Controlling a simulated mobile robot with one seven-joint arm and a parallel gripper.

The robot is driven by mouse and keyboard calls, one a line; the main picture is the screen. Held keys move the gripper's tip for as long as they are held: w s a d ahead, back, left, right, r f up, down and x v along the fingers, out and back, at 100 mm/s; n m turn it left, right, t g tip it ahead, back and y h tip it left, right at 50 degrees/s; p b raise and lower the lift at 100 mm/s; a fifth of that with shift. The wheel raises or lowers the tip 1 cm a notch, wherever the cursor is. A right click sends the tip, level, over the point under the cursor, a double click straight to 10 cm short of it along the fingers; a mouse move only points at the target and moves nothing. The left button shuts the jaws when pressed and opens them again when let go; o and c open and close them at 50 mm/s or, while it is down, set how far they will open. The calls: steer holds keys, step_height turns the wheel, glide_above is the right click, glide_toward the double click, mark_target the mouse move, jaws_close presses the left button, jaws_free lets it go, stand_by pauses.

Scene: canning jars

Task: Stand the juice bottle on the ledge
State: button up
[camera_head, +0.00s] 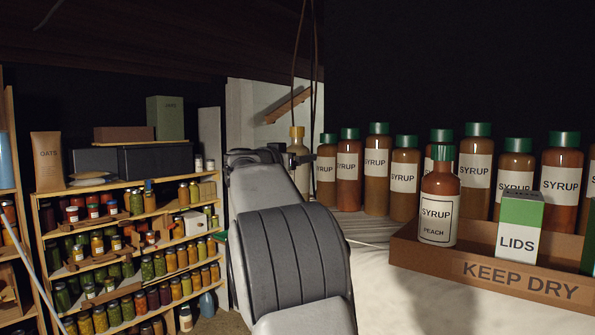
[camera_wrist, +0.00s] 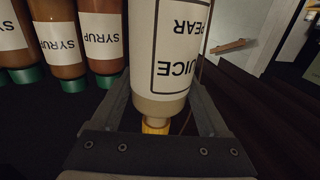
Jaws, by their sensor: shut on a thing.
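The juice bottle (camera_head: 299,158) is pale with a yellow cap. It stands upright in the head view, partly hidden behind my arm. In the wrist view the juice bottle (camera_wrist: 172,45) appears upside down, with a white label reading JUICE and PEAR. My gripper (camera_wrist: 163,100) is shut on it, one dark finger on each side near the neck. A small wooden ledge (camera_head: 288,105) is fixed to the white wall panel, above and behind the bottle. The ledge (camera_wrist: 232,45) also shows in the wrist view, to the right of the bottle and apart from it.
Several syrup bottles (camera_head: 376,165) stand in a row right of my arm. A cardboard tray (camera_head: 520,282) marked KEEP DRY holds a lids carton (camera_head: 518,225) and a peach syrup bottle (camera_head: 439,205). Dark cords (camera_head: 313,60) hang near the ledge. A jar rack (camera_head: 140,225) stands left.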

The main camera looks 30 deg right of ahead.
mark_target(297, 171)
steer(key=shift+f, duration=1.55)
steer(key=o, duration=1.5)
steer(key=shift+f, duration=0.2)
steer(key=shift+o, duration=0.2)
steer(key=shift+r, duration=0.25)
steer(key=b+v, duration=0.2)
steer(key=v, duration=1)
steer(key=shift+b, duration=0.3)
